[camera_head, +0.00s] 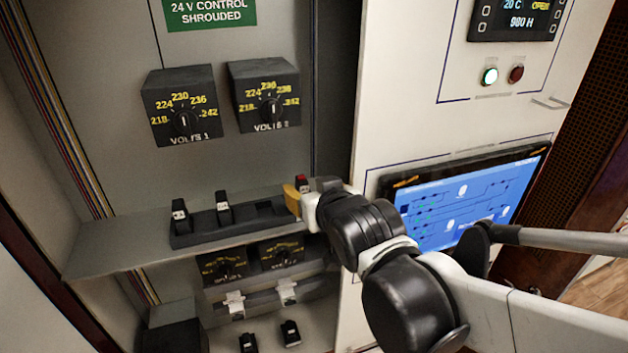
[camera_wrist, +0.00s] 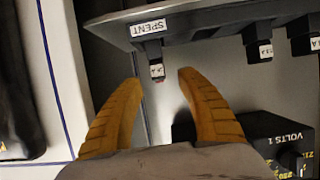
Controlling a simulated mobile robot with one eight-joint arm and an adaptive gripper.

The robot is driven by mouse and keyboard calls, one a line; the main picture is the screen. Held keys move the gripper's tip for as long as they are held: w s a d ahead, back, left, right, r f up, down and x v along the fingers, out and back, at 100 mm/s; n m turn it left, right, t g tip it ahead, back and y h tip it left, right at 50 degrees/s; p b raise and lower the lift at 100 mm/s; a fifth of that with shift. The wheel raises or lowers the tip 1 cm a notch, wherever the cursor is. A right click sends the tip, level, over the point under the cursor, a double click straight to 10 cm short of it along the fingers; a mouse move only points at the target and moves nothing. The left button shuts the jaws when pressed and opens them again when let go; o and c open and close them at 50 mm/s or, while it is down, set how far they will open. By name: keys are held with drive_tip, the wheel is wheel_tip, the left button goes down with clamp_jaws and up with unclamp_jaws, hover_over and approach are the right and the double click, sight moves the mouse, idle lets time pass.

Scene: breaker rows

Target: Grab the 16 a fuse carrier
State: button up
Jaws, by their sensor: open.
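My gripper (camera_head: 294,201) is open, its yellow fingers at the right end of the dark rail on the shelf. In the wrist view my gripper (camera_wrist: 159,78) has its fingertips spread, with a small dark fuse carrier (camera_wrist: 156,70) showing between and beyond them. That carrier has a pale label and a bit of red; it is partly hidden by a finger in the head view (camera_head: 302,182). Two more dark carriers stand upright at the rail's left, one (camera_head: 179,216) and another (camera_head: 223,207). Ratings are too small to read, so I cannot tell which is 16 A.
The shelf (camera_head: 120,255) runs below the rail. Volt dials (camera_head: 183,110) are above; more carriers (camera_head: 290,333) sit below. A blue screen (camera_head: 465,200) is close to my arm at right.

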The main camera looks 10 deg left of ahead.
sight(304, 184)
drive_tip(key=shift+w+a+p, duration=0.25)
drive_tip(key=shift+w+p, duration=0.1)
drive_tip(key=shift+w, duration=0.2)
drive_tip(key=x, duration=0.4)
drive_tip(key=shift+w+p, duration=0.1)
drive_tip(key=shift+p, duration=0.3)
drive_tip(key=shift+d, duration=0.1)
clamp_jaws()
